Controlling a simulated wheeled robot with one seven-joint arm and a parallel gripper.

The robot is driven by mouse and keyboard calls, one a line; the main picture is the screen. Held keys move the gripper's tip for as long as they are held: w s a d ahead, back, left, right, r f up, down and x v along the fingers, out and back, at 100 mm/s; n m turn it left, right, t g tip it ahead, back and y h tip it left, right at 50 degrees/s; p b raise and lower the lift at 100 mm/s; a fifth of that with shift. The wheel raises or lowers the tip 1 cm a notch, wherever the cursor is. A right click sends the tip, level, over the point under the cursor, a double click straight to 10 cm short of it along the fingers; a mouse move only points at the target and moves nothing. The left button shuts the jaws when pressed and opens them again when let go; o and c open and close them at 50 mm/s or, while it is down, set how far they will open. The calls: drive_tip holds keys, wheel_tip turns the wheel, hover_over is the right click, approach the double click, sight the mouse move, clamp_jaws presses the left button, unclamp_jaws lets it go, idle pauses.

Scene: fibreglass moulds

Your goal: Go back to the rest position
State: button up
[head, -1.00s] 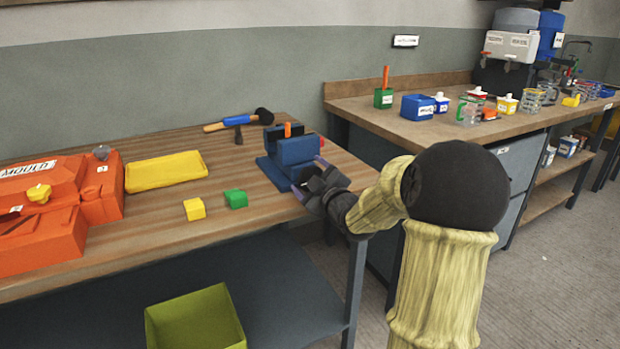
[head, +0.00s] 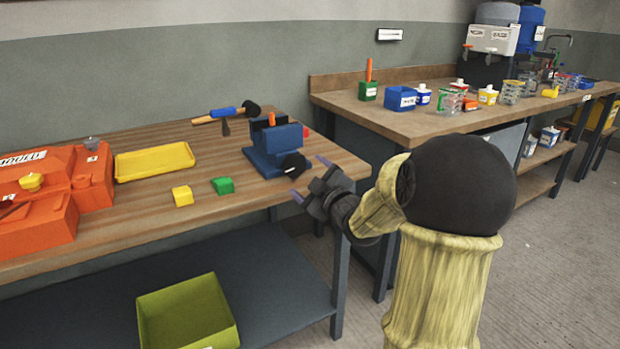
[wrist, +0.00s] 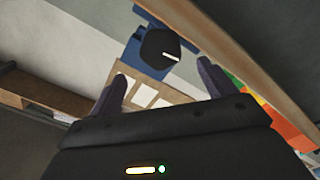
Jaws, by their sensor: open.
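My gripper (head: 311,181) is open and empty, with two purple fingertips. It is off the front right corner of the wooden workbench (head: 240,212), to the right of the blue vise (head: 275,147) and apart from it. The vise has a dark round knob (head: 294,165) on its front and a small orange piece at its top. In the wrist view the gripper's fingers (wrist: 162,88) are spread, and the vise (wrist: 140,62) with its dark knob shows beyond them.
A green bin (head: 188,310) stands below. A second bench (head: 400,121) holds several containers. Grey floor at right is clear.

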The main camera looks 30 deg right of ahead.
drive_tip(key=shift+w+a+r, duration=0.1)
drive_tip(key=shift+w+a, duration=0.05)
drive_tip(key=s+a+f+m+g+h, duration=0.2)
drive_tip(key=s+a+f+m+g, duration=0.45)
drive_tip(key=f, duration=0.55)
drive_tip(key=s+a+f+m+g, duration=0.1)
drive_tip(key=s+a+f+g, duration=0.15)
drive_tip(key=s, duration=0.35)
drive_tip(key=s+a+f+m+g+y, duration=0.1)
drive_tip(key=s+a+f+g, duration=0.1)
drive_tip(key=s+a+g, duration=0.3)
drive_tip(key=s+a+f+m+g, duration=0.1)
drive_tip(key=s+a+f, duration=0.2)
drive_tip(key=s, duration=0.4)
wheel_tip(320, 180, up, 36)
drive_tip(key=p, duration=3.6)
drive_tip(key=shift+w+d, duration=0.15)
drive_tip(key=shift+d, duration=0.2)
drive_tip(key=shift+f, duration=0.1)
